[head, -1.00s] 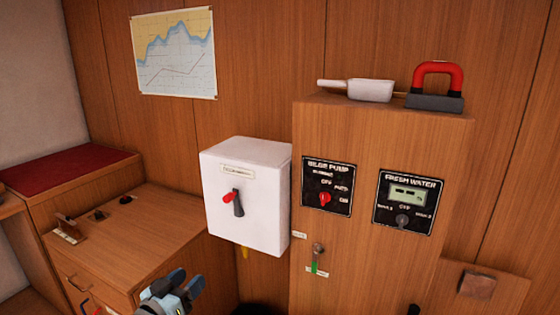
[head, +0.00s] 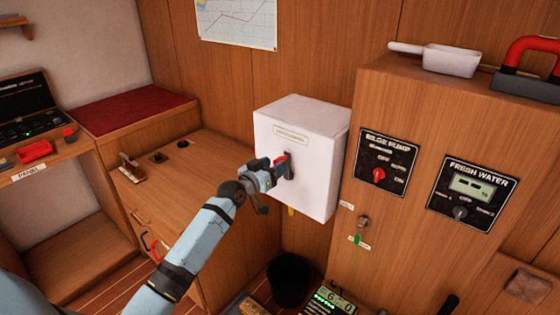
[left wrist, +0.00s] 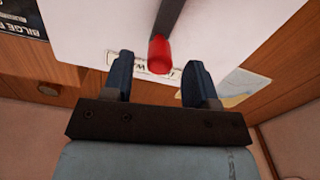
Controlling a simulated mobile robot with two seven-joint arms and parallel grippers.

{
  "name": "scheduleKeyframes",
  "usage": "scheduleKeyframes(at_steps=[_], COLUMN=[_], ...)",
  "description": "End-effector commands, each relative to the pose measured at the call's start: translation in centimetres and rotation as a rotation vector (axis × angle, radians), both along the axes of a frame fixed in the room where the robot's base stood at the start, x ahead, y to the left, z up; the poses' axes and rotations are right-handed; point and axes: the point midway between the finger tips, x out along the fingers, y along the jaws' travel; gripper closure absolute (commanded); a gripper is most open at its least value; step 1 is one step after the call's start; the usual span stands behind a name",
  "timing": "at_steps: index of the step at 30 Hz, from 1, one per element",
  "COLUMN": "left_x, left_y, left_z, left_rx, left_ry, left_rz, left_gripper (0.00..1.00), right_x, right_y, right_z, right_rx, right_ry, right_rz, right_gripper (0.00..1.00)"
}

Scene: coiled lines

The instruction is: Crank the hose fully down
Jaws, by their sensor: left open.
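A white box (head: 312,130) is fixed to the wood wall, with a label and a crank on its front. The crank has a dark arm (head: 289,168) and a red knob (head: 281,160). My left gripper (head: 280,169) is at the box front, close to the knob. In the left wrist view the red knob (left wrist: 159,55) lies between the two open dark fingers (left wrist: 158,82), with a gap on both sides. The dark crank arm (left wrist: 168,18) runs up from it. No hose shows clearly. My right gripper is not in view.
A wooden cabinet with the bilge pump panel (head: 385,170) and fresh water panel (head: 468,195) stands right of the box. A dark bucket (head: 290,280) is below. A wooden counter (head: 185,165) lies to the left.

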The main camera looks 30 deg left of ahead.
Motion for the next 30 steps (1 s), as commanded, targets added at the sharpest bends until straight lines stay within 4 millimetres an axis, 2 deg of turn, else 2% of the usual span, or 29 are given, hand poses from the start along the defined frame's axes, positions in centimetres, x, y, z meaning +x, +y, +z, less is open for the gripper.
scheduleKeyframes(at_steps=[1, 6, 17, 18, 24, 25, 30], left_x=[0.9, 2.8, 3.4, 3.4, 3.4, 3.4, 3.4], left_y=[-0.1, -0.2, -0.3, -0.3, -0.3, -0.3, -0.2], left_z=[0.1, 0.0, 0.0, 0.0, 0.0, 0.0, 0.0], left_rx=[-0.001, -0.001, 0.0, 0.0, 0.0, 0.0, -0.002], left_ry=[-0.001, -0.001, 0.0, 0.0, 0.0, 0.0, 0.0], left_rz=[-0.001, 0.0, 0.0, 0.0, -0.001, -0.001, 0.0], left_gripper=[0.47, 0.47, 0.47, 0.49, 0.95, 1.0, 1.0], right_x=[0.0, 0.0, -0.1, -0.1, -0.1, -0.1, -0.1], right_y=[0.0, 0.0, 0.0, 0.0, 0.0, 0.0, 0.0], right_z=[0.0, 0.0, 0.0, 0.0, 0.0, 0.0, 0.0], right_rx=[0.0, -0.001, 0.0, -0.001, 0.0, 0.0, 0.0], right_ry=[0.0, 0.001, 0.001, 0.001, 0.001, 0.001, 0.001], right_rz=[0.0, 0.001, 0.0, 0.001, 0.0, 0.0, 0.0], right_gripper=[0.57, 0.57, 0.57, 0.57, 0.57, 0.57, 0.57])
